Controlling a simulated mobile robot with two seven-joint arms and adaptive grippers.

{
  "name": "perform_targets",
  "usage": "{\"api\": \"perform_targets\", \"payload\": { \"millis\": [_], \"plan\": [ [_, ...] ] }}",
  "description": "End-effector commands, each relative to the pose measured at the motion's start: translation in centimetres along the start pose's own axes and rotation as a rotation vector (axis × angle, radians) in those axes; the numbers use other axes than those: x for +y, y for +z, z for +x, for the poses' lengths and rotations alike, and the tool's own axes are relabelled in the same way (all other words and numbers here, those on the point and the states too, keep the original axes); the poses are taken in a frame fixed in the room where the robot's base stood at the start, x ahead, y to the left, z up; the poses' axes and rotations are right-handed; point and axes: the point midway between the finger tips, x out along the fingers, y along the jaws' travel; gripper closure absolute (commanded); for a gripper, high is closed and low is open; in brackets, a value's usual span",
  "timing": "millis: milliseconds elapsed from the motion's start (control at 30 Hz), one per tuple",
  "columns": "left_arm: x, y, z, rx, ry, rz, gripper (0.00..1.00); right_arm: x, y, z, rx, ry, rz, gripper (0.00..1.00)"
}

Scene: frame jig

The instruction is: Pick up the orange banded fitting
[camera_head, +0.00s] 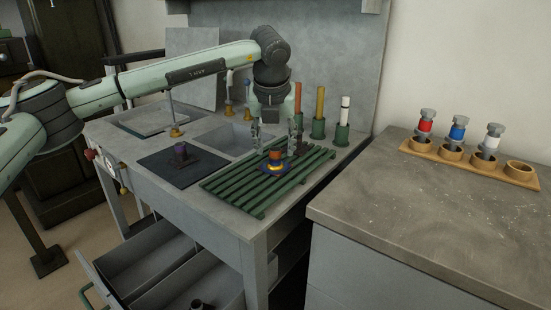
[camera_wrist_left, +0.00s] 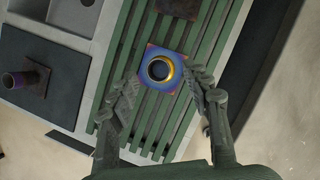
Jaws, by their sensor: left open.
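The orange banded fitting (camera_head: 276,158) stands on the green slatted rack (camera_head: 228,191), with an orange-brown top and a blue and yellow lower part. In the left wrist view the fitting (camera_wrist_left: 161,70) shows from above as a square base with orange edges and a yellow ring. My left gripper (camera_head: 276,142) is open above the rack, its fingers on either side of the fitting's top in the head view. In the left wrist view the fitting lies between and slightly beyond the fingertips (camera_wrist_left: 165,88). I cannot tell whether they touch it. My right gripper is not in view.
A purple banded fitting (camera_head: 180,152) stands on a dark mat (camera_head: 168,172) to the left. Upright coloured rods in green holders (camera_head: 318,128) stand behind the rack. A wooden holder (camera_head: 470,163) with several capped pieces is on the right counter. An open drawer (camera_head: 150,268) juts out below.

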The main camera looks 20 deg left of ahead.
Motion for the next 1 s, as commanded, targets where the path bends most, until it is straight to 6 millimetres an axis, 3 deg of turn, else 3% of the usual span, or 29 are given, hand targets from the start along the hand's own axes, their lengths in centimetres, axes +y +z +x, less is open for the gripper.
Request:
{"api": "perform_targets", "payload": {
  "millis": [200, 500, 900, 1000],
  "plan": [
    [0.2, 0.0, 3.0, 0.003, 0.0, 0.001, 0.52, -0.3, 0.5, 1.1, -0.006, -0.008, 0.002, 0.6],
    [0.1, 0.0, 3.5, 0.001, -0.002, 0.001, 0.52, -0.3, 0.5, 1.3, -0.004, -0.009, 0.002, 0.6],
    [0.1, 0.0, 3.4, 0.001, -0.002, 0.001, 1.0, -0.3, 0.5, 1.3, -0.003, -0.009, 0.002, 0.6],
    [0.1, 0.1, 3.4, 0.0, -0.003, 0.001, 1.0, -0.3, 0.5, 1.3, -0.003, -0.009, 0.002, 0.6]
  ]
}}
